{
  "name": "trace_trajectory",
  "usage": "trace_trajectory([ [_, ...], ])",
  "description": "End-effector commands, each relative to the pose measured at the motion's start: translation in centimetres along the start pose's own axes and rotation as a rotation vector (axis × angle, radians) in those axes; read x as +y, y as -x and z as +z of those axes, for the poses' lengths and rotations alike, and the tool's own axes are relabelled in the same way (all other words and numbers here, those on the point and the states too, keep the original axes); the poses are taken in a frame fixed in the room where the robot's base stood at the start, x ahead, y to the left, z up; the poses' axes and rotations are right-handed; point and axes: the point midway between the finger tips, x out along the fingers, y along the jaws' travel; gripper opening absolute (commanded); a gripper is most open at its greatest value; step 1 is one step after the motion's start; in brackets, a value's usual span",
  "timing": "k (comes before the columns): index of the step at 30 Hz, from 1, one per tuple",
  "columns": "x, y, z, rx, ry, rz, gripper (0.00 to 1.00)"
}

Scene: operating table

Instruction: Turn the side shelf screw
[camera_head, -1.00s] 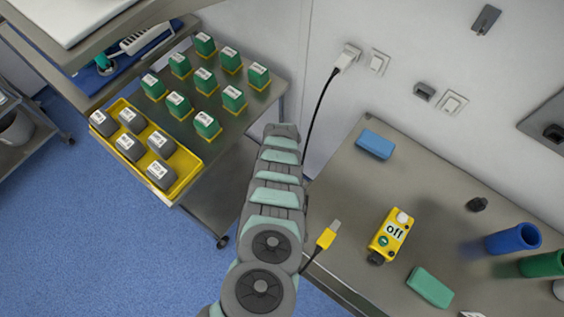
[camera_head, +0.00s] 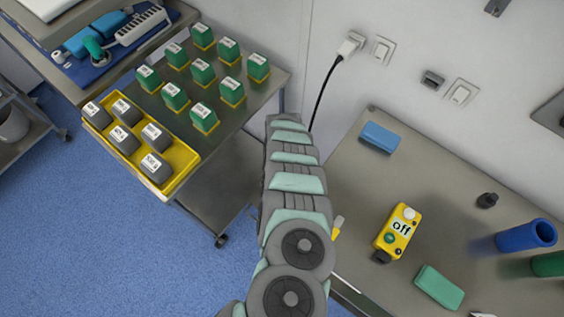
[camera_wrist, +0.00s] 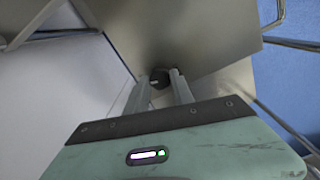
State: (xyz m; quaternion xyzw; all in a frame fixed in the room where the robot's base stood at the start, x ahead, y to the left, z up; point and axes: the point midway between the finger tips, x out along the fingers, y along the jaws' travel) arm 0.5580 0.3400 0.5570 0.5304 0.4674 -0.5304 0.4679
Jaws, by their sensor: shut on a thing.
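A dark round screw knob (camera_wrist: 159,77) shows in the wrist view, at a grey metal panel (camera_wrist: 215,35). My gripper (camera_wrist: 160,82) has its two fingers on either side of the knob and is shut on it. The fingers partly cover the knob, so its turn angle cannot be told. In the head view my arm reaches down between the trolley and the right table, and it hides the gripper and the screw.
A metal trolley (camera_head: 235,140) with several green boxes and a yellow tray (camera_head: 183,183) stands left of my arm. On the right, a metal table (camera_head: 345,190) holds a yellow off-switch box (camera_head: 398,232), a blue block (camera_head: 379,137) and a green block (camera_head: 439,287). A black cable (camera_head: 322,92) hangs behind my arm.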

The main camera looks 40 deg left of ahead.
Motion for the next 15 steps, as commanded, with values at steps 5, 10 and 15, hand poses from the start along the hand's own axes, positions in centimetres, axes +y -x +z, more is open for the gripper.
trace_trajectory([
  [5,-0.03,-0.22,0.07,0.0,0.121,-0.001,0.0],
  [10,-0.06,-0.18,0.09,0.0,0.204,-0.001,0.0],
  [15,-0.07,-0.14,0.08,0.0,0.253,-0.001,0.0],
])
